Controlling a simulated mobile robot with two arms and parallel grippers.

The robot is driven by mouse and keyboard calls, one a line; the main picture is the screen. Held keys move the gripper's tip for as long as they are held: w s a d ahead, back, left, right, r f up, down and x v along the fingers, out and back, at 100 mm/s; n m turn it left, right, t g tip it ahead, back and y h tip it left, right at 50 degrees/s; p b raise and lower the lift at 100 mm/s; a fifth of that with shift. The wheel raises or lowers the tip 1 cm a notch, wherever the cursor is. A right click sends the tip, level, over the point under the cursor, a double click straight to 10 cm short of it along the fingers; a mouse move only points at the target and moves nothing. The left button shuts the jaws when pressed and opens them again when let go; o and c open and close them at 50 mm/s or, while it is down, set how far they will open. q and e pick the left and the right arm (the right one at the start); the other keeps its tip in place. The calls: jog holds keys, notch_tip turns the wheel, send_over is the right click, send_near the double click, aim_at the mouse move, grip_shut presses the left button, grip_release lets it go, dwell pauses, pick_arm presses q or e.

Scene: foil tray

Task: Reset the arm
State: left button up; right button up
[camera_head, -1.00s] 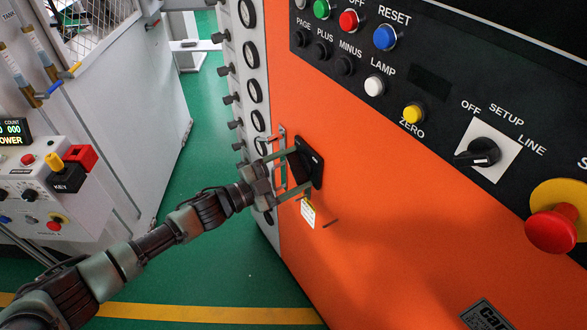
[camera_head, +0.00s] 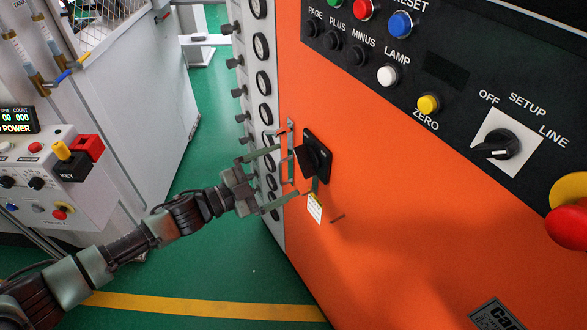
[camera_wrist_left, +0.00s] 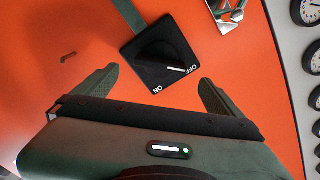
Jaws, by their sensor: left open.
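My left gripper (camera_head: 284,177) is open and empty, a little to the left of a black rotary switch (camera_head: 317,157) on the orange cabinet (camera_head: 400,230). Its fingers stand apart from the knob, with a gap in front of the switch. In the left wrist view, the open fingers (camera_wrist_left: 160,80) spread on either side of the switch plate (camera_wrist_left: 158,55), which is marked ON and OFF. The knob's white mark points toward OFF. My right gripper is not in view.
A metal latch (camera_head: 291,150) sits beside the switch, and a paper tag (camera_head: 314,207) hangs below. A red emergency button (camera_head: 568,226) and selector knob (camera_head: 500,145) are at right. A grey console (camera_head: 60,185) stands left; green floor (camera_head: 195,270) lies between.

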pick_arm(q)
jog(key=shift+s+a, duration=0.4)
jog(key=shift+a, duration=0.2)
jog(key=w+a+f+n+t+y, duration=0.1)
jog(key=a+f+n+y, duration=0.3)
jog(key=f, duration=0.6)
jog(key=w+a+f+n+t+y, duration=0.1)
jog(key=a+f+n+t+y, duration=0.25)
jog(key=f, duration=0.65)
jog(key=s+a+f+n+g+y, duration=0.2)
jog(key=s+a+f, duration=0.2)
jog(key=f, duration=0.4)
jog(key=s+a+f+n+g+y, duration=0.25)
jog(key=s+a+f, duration=0.2)
jog(key=f, duration=0.25)
jog(key=s+a+f+n+g+y, duration=0.1)
jog(key=s+f+n+g, duration=0.1)
jog(key=s+f, duration=0.65)
jog(key=s+a+f+n+g+y, duration=0.15)
jog(key=s+f, duration=0.45)
jog(key=s, duration=0.6)
jog(key=s+f+n+g, duration=0.1)
jog(key=s+f+g, duration=0.1)
jog(key=s, duration=0.9)
jog(key=s+d+f+n+g, duration=0.1)
jog(key=s+f+g, duration=0.2)
jog(key=s, duration=0.7)
jog(key=shift+s+d+f, duration=0.25)
jog(key=shift+s+f, duration=0.15)
